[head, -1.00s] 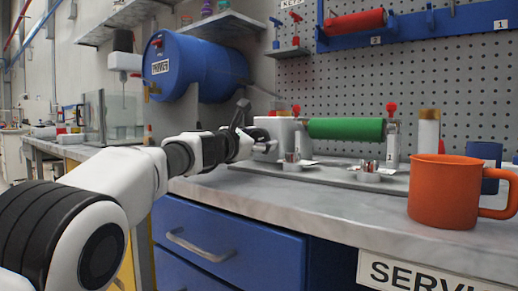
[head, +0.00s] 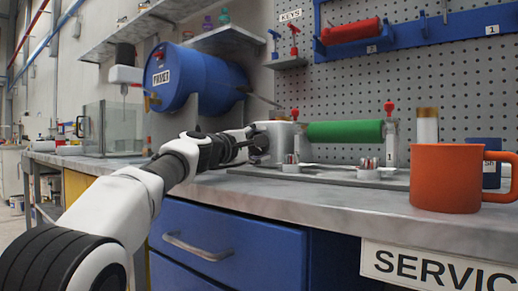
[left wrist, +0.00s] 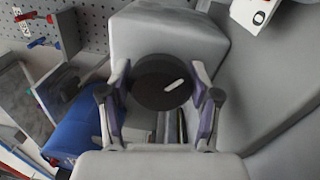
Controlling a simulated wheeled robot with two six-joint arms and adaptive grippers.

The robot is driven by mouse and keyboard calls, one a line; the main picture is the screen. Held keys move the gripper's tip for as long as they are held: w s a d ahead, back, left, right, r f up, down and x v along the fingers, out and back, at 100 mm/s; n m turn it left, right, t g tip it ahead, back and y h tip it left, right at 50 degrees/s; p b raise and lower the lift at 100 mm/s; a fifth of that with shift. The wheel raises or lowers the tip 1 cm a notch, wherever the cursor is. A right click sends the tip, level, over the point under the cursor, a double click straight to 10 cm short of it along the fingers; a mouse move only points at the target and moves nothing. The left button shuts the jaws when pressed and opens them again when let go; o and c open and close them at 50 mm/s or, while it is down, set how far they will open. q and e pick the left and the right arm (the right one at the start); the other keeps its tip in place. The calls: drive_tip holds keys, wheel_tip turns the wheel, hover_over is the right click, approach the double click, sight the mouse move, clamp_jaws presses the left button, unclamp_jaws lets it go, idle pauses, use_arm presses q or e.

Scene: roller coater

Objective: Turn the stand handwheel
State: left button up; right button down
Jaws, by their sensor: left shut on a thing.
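The roller stand with a green roller (head: 345,131) stands on the bench, and its grey end block (head: 281,137) is at the left. The dark round handwheel (left wrist: 150,88) shows in the left wrist view, with a short pale mark on its face. My left gripper (head: 257,147) is at the left end of the stand. In the left wrist view its two fingers (left wrist: 160,78) are on opposite sides of the handwheel, shut on it. In the head view the gripper mostly hides the wheel. My right gripper is in neither view.
An orange mug (head: 447,178) stands at the front right of the bench. Small metal cups (head: 368,170) sit in front of the roller. A blue drum (head: 198,78) lies behind my left arm. Blue drawers (head: 226,247) are below the worktop.

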use_arm(q)
drive_tip(key=m, duration=0.4)
drive_tip(key=shift+f+h, duration=0.15)
drive_tip(key=shift+h, duration=0.15)
drive_tip(key=shift+m+g+b, duration=0.3)
drive_tip(key=shift+m+g, duration=0.1)
drive_tip(key=shift+m, duration=1.6)
drive_tip(key=o, duration=1.2)
drive_tip(key=shift+c, duration=0.2)
